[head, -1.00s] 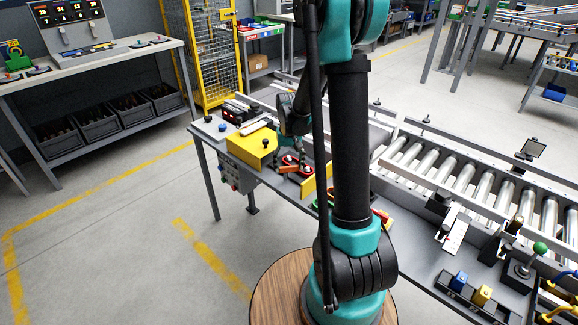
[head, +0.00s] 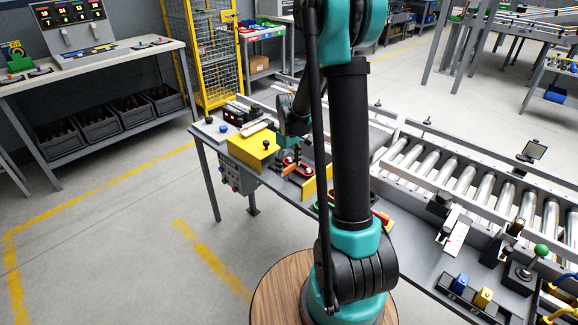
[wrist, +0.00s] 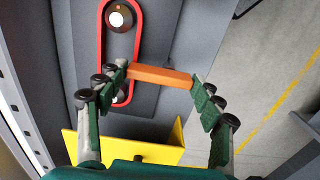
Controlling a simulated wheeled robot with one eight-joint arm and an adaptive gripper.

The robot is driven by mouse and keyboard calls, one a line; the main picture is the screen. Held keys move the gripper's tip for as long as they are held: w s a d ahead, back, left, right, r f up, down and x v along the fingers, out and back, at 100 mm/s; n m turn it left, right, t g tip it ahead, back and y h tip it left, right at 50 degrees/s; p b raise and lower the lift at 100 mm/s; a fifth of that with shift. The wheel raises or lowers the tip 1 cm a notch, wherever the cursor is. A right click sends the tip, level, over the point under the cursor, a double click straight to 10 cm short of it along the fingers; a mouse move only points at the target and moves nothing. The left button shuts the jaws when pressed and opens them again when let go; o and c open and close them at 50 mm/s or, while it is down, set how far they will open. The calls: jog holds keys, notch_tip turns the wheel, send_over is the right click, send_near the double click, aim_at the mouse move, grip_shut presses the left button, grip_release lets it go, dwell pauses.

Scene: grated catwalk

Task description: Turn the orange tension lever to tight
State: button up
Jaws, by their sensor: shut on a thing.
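The orange tension lever (wrist: 160,77) lies across the wrist view, between the two green-padded fingers of my gripper (wrist: 158,84). My gripper is shut on it, with a fingertip at each end of the bar. A red belt loop (wrist: 101,40) runs around a pulley (wrist: 120,18) beside the lever. A second pulley is partly hidden near the left finger. In the head view my gripper is at the bench's left part, by the red belt; my arm partly hides the area and the lever is too small to read clearly. No tight marking is legible.
A yellow guard (wrist: 172,155) stands close to my gripper; a yellow box (head: 252,150) is left of it on the bench. A roller conveyor (head: 450,180) runs along the right. Open floor (head: 120,255) lies at the front left.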

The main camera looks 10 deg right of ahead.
aim_at(289, 167)
dwell(0.4)
jog(key=o, duration=1.2)
jog(key=shift+c, duration=0.2)
jog(key=shift+r, duration=0.1)
notch_tip(289, 167, up, 12)
jog(key=s+d+f+m+t, duration=0.1)
jog(key=s+f+m+t, duration=0.1)
jog(key=s, duration=0.9)
jog(key=s+d+f+m+t, duration=0.2)
jog(key=s+f+m, duration=0.3)
jog(key=s, duration=0.7)
jog(key=shift+s+f, duration=0.25)
jog(key=shift+f, duration=0.25)
